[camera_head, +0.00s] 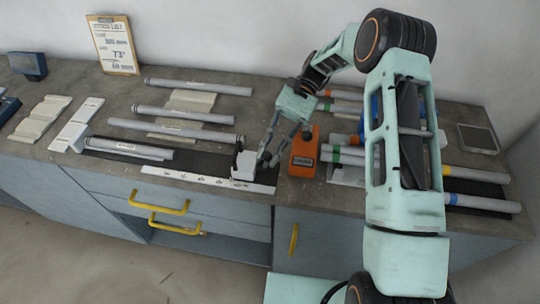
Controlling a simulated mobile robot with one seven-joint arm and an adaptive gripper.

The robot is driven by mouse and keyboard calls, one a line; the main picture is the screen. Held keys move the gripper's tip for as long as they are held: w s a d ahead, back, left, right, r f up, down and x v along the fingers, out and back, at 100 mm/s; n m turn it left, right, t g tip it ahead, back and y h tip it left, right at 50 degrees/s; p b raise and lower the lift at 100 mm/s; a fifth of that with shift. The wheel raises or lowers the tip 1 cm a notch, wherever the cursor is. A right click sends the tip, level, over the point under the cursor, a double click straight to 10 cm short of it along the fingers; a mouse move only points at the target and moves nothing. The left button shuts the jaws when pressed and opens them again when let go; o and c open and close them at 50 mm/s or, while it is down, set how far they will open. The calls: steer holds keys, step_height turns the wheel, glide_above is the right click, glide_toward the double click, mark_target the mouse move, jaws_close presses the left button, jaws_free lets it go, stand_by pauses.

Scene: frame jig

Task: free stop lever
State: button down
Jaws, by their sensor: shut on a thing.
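A white stop block (243,167) stands at the right end of the dark jig bed, just behind a white scale strip (205,180). A small dark part shows at its top left; I cannot make out the lever itself. My gripper (264,158) reaches down from the upper right, with its fingertips at the right side of the block. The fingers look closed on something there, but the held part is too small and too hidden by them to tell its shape. A grey tube (130,147) lies on the left part of the jig, against a white end plate (77,124).
An orange box (305,152) stands close to the right of my gripper. More tubes (184,114) lie behind the jig, and several banded tubes lie at right, partly behind my arm. A clipboard (113,45) leans on the wall. Drawers with yellow handles (158,203) are below the bench edge.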

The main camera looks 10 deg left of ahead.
steer(key=shift+w+g, duration=0.25)
steer(key=shift+g, duration=0.05)
stand_by(0.4)
steer(key=c, duration=2.1)
jaws_free()
steer(key=shift+r, duration=0.1)
step_height(320, 180, up, 10)
steer(key=shift+f, duration=0.1)
